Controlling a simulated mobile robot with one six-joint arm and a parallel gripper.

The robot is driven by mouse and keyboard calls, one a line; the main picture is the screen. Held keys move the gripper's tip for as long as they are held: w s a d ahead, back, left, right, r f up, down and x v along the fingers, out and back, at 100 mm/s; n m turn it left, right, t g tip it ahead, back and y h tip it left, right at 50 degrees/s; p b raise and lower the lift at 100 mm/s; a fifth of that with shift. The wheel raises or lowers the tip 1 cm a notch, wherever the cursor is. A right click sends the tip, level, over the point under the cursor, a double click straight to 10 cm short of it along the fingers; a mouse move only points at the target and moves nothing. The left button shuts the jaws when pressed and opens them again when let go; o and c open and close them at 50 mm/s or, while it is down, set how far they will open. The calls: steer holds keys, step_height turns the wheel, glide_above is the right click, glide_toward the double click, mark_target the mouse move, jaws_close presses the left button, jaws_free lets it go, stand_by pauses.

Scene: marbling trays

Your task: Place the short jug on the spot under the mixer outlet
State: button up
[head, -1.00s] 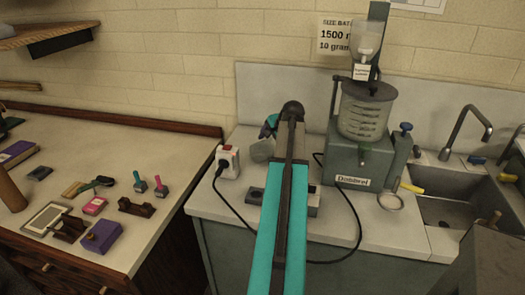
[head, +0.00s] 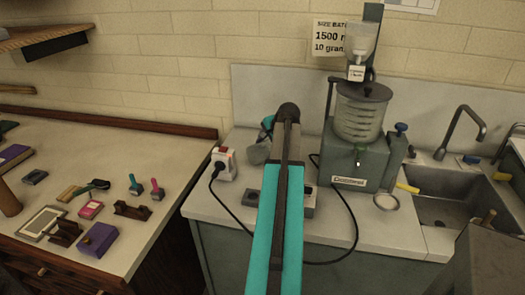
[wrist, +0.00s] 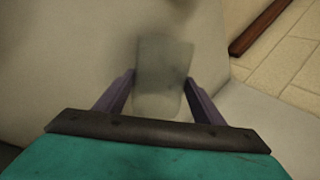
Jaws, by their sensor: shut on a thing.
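My gripper shows in the wrist view (wrist: 160,92), its two purple fingers on either side of a grey, slightly see-through jug (wrist: 163,75). The jug's outline is blurred. In the head view a grey jug (head: 257,153) shows just left of my arm, above the back of the counter; the fingers are largely hidden there.
A white socket box (head: 223,164) with a black cable stands left of my arm. The cable loops across the counter. A grey block (head: 308,200) is partly behind my arm. A pale ring (head: 386,201) lies before the mixer. The sink (head: 450,205) is at right.

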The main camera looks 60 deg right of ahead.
steer(key=shift+r, duration=0.15)
steer(key=shift+r+b, duration=0.6)
steer(key=shift+r, duration=1.2)
steer(key=s+a+r+b, duration=0.1)
steer(key=s+a+b, duration=0.1)
steer(key=s+a, duration=0.7)
steer(key=a, duration=0.4)
steer(key=shift+a+r, duration=0.2)
steer(key=shift+r, duration=0.1)
steer(key=shift+w, duration=0.15)
